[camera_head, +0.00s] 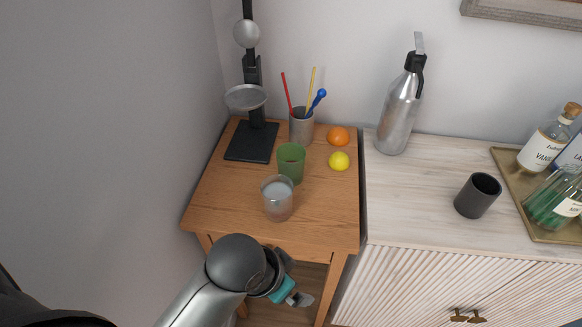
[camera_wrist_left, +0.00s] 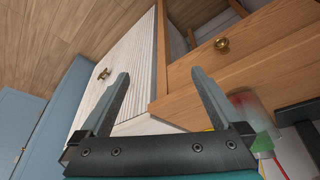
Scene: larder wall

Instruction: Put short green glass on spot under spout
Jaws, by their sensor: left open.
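The short green glass (camera_head: 291,163) stands upright on the small wooden table, behind a clear glass (camera_head: 277,198). A black stand (camera_head: 252,142) at the table's back left has a flat square base, an upright column and a round metal dish (camera_head: 245,97) above the base. I cannot make out a distinct spout. The base looks empty. My left gripper (camera_head: 293,292) is in front of the table and apart from both glasses. In the left wrist view the left gripper (camera_wrist_left: 160,76) is open with nothing between its fingers. A green patch (camera_wrist_left: 262,142) shows beside it, partly hidden.
A metal cup with coloured sticks (camera_head: 301,127), an orange (camera_head: 339,136) and a lemon (camera_head: 339,161) sit on the table. On the pale cabinet at right are a steel bottle (camera_head: 399,108), a dark cup (camera_head: 477,195) and a bottle tray (camera_head: 518,196). The table's front left is clear.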

